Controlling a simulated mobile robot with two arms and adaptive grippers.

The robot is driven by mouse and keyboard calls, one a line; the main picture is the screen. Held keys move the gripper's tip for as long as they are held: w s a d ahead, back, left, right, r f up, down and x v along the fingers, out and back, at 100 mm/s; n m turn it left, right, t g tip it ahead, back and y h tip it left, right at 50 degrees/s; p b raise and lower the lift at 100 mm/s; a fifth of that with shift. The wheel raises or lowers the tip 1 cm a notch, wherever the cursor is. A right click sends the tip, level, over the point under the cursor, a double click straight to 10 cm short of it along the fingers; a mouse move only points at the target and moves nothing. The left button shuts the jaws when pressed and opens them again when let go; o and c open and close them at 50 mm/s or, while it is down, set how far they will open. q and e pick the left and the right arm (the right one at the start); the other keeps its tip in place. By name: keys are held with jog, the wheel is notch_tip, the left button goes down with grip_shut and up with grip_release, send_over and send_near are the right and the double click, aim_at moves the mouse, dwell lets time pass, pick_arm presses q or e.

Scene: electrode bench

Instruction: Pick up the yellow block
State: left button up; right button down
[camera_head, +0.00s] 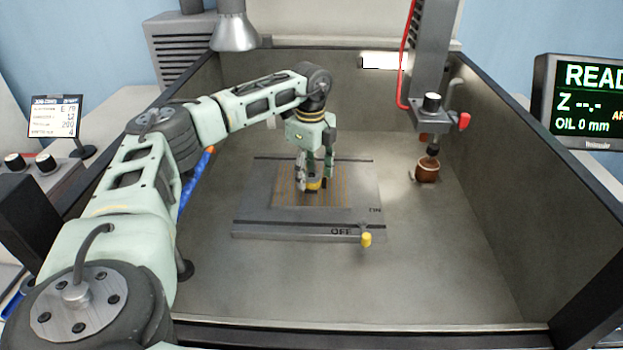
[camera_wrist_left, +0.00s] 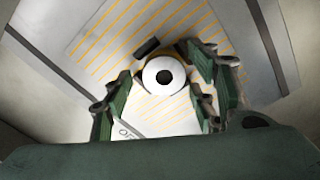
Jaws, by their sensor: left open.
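A small yellow piece (camera_head: 314,184), which I take for the yellow block, shows low between the fingers of my left gripper (camera_head: 313,181) in the head view. The fingers hide much of it. It is on or just above the striped grey plate (camera_head: 262,198). My left gripper points down and is open, with its fingers on either side of the piece. In the left wrist view, a white disc with a black centre (camera_wrist_left: 150,78) lies between the spread fingers, with a thin yellowish edge behind it. Contact cannot be made out. My right gripper is not in view.
The plate has a yellow knob (camera_head: 366,239) beside the word OFF. A grey vertical column with a brown round piece (camera_head: 427,170) below it stands to the right. Tank walls enclose the area.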

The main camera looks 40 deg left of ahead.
pick_arm(q)
jog(key=shift+c, duration=0.5)
grip_shut()
jog(key=shift+r, duration=0.2)
